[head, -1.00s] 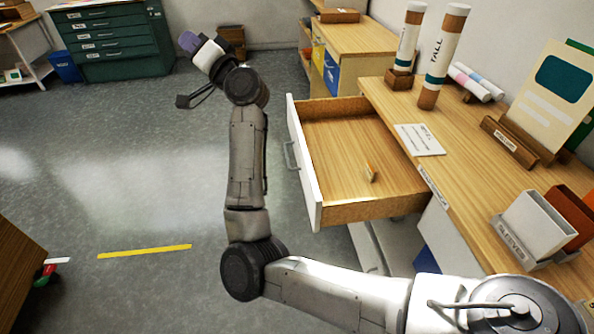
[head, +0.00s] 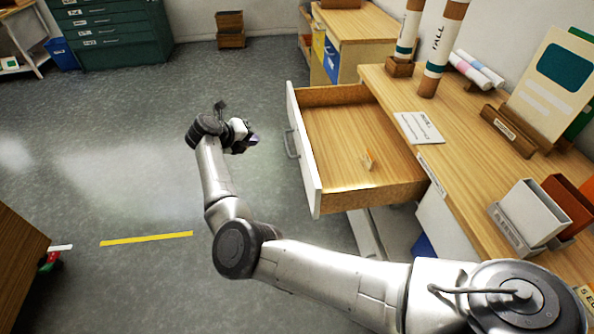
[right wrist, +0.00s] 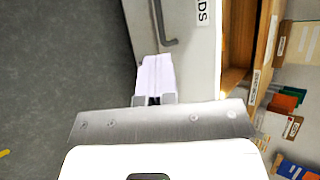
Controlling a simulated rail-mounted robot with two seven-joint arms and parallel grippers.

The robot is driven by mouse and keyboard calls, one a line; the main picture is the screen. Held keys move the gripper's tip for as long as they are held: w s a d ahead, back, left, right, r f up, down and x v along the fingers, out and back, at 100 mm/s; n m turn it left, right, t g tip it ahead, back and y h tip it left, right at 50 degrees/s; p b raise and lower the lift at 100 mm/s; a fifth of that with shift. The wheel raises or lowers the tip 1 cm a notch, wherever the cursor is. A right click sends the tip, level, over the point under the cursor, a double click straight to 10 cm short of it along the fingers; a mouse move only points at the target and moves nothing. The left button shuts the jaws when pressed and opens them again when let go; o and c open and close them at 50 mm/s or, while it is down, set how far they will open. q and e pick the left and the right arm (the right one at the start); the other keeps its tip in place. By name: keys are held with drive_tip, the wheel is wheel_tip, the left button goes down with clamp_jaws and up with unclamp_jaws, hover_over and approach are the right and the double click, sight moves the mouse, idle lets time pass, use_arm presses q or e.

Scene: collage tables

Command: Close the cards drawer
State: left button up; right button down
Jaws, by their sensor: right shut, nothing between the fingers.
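The cards drawer stands open from the wooden desk, its white front panel (head: 304,158) facing left into the room. A grey bar handle (head: 291,143) is on the front, and it also shows in the right wrist view (right wrist: 163,26) near a label ending in "DS" (right wrist: 203,15). A small orange and pale item (head: 367,160) lies on the drawer floor. My right gripper (head: 254,142) is just left of the drawer front, at about handle height in the picture. Its pale purple fingers (right wrist: 155,75) are together and empty, pointing at the front; contact cannot be told. My left gripper is out of view.
The desk top (head: 385,85) holds tubes (head: 440,50), a white card (head: 419,127), a sign holder (head: 510,130) and a sleeves box (head: 530,212). Grey floor (head: 100,180) left of the drawer is open. A wooden cabinet (head: 20,250) stands at lower left.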

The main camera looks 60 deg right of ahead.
drive_tip(key=s+a+f+m+g+y, duration=0.2)
drive_tip(key=s+a+g+y, duration=0.2)
drive_tip(key=s, duration=0.2)
drive_tip(key=b, duration=0.3)
approach(305, 175)
drive_tip(key=shift+m, duration=0.3)
drive_tip(key=x, duration=0.5)
drive_tip(key=shift+w+a+f, duration=0.1)
drive_tip(key=shift+a+f, duration=0.1)
drive_tip(key=shift+f, duration=0.2)
drive_tip(key=shift+s+d+r, duration=0.1)
drive_tip(key=shift+s+d, duration=0.4)
drive_tip(key=shift+s, duration=0.05)
